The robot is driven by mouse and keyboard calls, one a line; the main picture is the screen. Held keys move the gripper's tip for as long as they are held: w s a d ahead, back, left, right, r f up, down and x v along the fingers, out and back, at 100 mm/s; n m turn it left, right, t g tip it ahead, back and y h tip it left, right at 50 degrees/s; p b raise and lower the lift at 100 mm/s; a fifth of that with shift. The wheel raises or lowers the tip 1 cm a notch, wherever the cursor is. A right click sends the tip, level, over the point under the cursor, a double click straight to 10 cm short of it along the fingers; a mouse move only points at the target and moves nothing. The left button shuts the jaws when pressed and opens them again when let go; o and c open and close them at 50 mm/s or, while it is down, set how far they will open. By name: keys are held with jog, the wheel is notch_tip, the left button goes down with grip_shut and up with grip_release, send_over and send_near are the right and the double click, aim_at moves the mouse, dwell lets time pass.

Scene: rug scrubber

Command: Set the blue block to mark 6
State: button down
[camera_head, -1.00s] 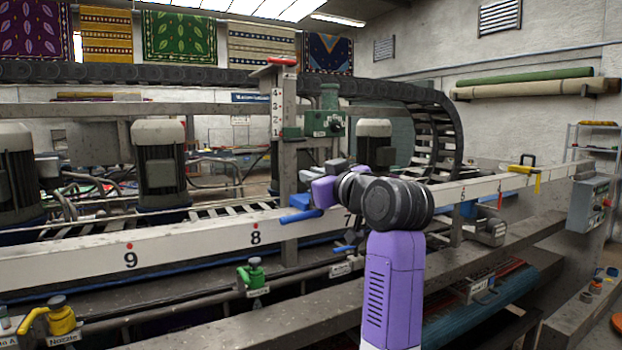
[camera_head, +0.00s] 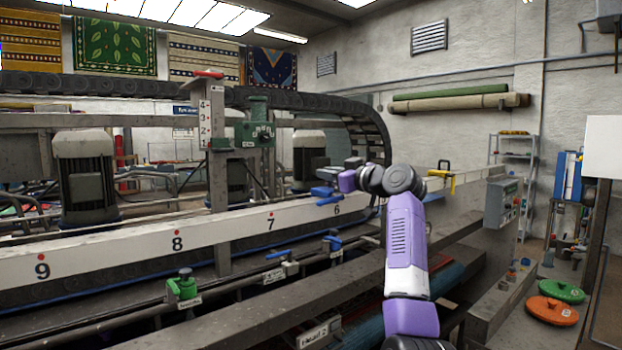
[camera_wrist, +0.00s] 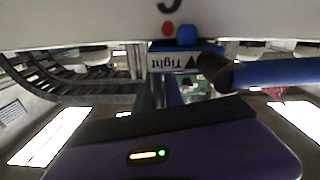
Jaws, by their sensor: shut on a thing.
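The blue block (camera_head: 321,191) sits on the white numbered rail (camera_head: 120,252), just left of mark 6 (camera_head: 337,209). A blue lever (camera_head: 329,200) sticks out from it. My gripper (camera_head: 347,181) is at the block from the right and shut on it; the fingertips are hard to make out. The wrist view is upside down. The block's small blue pointer (camera_wrist: 187,35) is beside a red dot (camera_wrist: 168,30), close but not lined up.
A grey post with a green machine head (camera_head: 254,130) stands left of the block. A grey control box (camera_head: 503,203) is at the rail's right end. Blue and green valves line the lower pipe.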

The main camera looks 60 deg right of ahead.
jog(key=shift+s+d+r, duration=0.1)
jog(key=shift+s+d, duration=0.2)
jog(key=shift+d, duration=0.45)
jog(key=c, duration=1.5)
grip_release()
jog(key=shift+a, duration=0.1)
jog(key=shift+s+f+b, duration=0.2)
jog(key=shift+s+b, duration=0.1)
jog(key=shift+s, duration=0.05)
jog(key=b+v, duration=0.2)
jog(key=v, duration=0.5)
jog(key=shift+a+r, duration=0.1)
jog(key=shift+r, duration=0.05)
